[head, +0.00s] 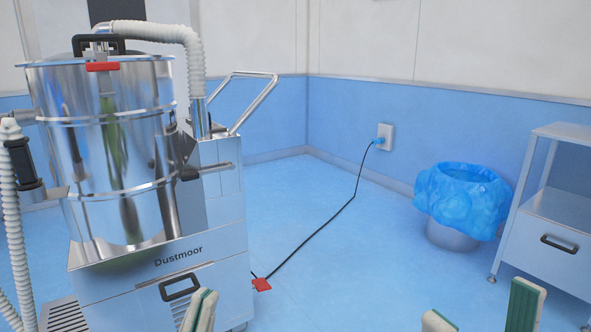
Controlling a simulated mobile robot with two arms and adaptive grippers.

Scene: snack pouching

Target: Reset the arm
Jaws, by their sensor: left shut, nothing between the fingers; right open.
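My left gripper (201,311) shows at the bottom edge, left of centre, with its pale fingertips together and nothing between them. It appears in front of the lower part of the steel vacuum machine (215,225); I cannot tell whether it touches it. My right gripper (481,313) shows at the bottom right with its two fingers wide apart and nothing between them. The floor shows between those fingers. Both arms are mostly below the picture's edge.
A black cable (335,212) runs across the floor from a red piece (261,284) to a wall socket (385,137). A bin with a blue liner (461,199) and a white cabinet (545,247) stand at right. The middle floor is otherwise clear.

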